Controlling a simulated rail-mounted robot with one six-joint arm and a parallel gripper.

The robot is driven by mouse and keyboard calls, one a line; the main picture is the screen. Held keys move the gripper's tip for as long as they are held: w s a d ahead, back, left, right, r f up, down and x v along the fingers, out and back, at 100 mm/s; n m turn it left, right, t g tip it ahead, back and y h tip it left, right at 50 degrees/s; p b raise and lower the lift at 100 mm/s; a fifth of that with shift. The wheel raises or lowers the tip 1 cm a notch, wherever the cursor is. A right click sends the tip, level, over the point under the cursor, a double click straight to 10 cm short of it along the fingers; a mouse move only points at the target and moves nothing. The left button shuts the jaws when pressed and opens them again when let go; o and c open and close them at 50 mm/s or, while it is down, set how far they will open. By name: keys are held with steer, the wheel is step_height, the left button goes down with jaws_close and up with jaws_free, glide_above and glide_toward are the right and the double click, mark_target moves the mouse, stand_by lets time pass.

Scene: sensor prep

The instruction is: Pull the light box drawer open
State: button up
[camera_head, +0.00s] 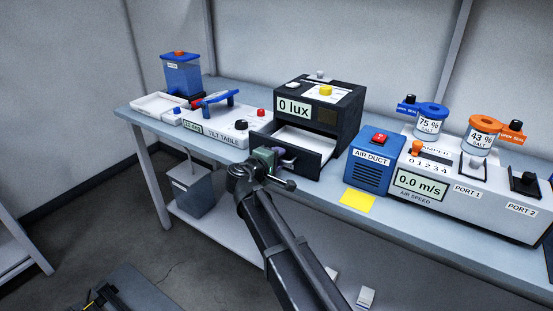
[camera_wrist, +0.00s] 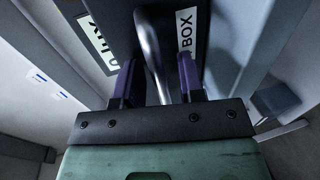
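The light box (camera_head: 337,98) is a black box with a "0 lux" display at the back middle of the bench. Its drawer (camera_head: 290,152) stands open toward me, with a white interior showing. My gripper (camera_head: 284,157) is at the drawer's front. In the wrist view, the two purple fingers of my gripper (camera_wrist: 157,62) stand apart on either side of the metal drawer handle (camera_wrist: 150,50). Gaps show between the handle and both fingers, so the gripper looks open around it. The handle's contact area is partly hidden in the head view.
The tilt table (camera_head: 218,130) stands left of the light box. The blue air duct box (camera_head: 370,172) stands close on its right. A yellow note (camera_head: 357,200) lies at the bench front, and the port unit (camera_head: 455,192) with two salt jars is further right.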

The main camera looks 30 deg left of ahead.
steer(key=d+p+v, duration=0.1)
steer(key=p+v, duration=0.1)
steer(key=v, duration=0.8)
steer(key=shift+s+a, duration=0.4)
steer(key=shift+a, duration=0.1)
steer(key=shift+r, duration=0.1)
steer(key=s+d+f+m+g, duration=0.2)
steer(key=d+f+m+g, duration=0.3)
steer(key=d, duration=0.9)
steer(key=s+d+f+m+g, duration=0.1)
steer(key=d+f+m+g, duration=0.35)
steer(key=d, duration=0.95)
steer(key=s+d+f+m+g, duration=0.2)
steer(key=d+f+m+g, duration=0.3)
steer(key=d, duration=0.9)
steer(key=d+m+g+y, duration=0.1)
steer(key=d+m, duration=0.2)
steer(key=d, duration=0.8)
step_height(320, 180, up, 13)
steer(key=p, duration=1.2)
steer(key=shift+s+d, duration=0.25)
steer(key=shift+d, duration=0.1)
